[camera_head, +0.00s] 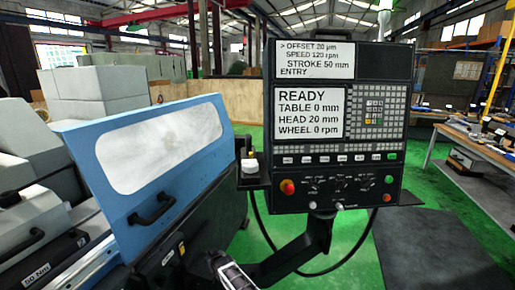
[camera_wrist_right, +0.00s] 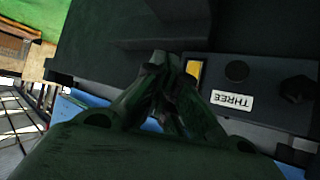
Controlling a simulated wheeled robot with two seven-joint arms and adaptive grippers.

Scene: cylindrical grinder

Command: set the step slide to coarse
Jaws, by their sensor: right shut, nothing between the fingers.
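The control panel (camera_head: 337,130) of the grinder stands upright in the middle of the head view, with two screens and rows of small knobs and keys. I cannot pick out the step slide for sure in either view. In the right wrist view my right gripper (camera_wrist_right: 170,72) is shut and empty, its fingertips close to a dark surface beside a small yellow patch (camera_wrist_right: 193,70). Right of that patch are a round dark button (camera_wrist_right: 237,72) and a white label reading THREE (camera_wrist_right: 232,101), upside down. Whether the fingertips touch anything I cannot tell. My left gripper is not in view.
The blue machine door (camera_head: 150,150) with its dark handle fills the left of the head view. A small side box with a pale knob (camera_head: 250,165) sits left of the panel. A workbench (camera_head: 470,150) stands at the right. Green floor lies open behind the panel.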

